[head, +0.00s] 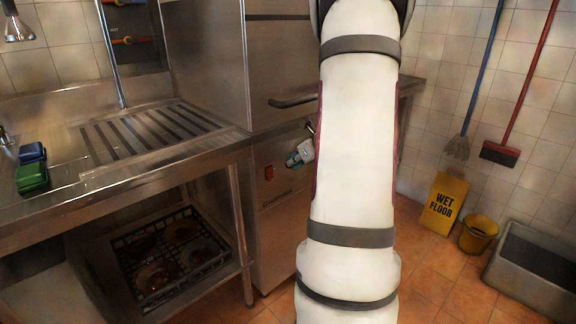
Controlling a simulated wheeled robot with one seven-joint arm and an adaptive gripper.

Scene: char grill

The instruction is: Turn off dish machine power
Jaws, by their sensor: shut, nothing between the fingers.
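The dish machine (246,80) is the tall stainless steel unit in the middle of the head view. A small red power switch (268,172) sits on its lower front panel. My white arm rises through the middle of the view and covers part of the machine's right side. The small white and teal end of my gripper (293,159) shows at the arm's left edge, to the right of the switch and slightly above it. The gripper is shut and holds nothing. A gap shows between it and the switch in the picture; its depth is hard to tell. The rest of the gripper is hidden.
A steel counter (120,185) with a ribbed drainboard stands at left, with blue and green sponges or brushes (32,178) on it. A dish rack (168,258) sits below. A wet floor sign (445,203) and yellow bucket (478,236) stand at right.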

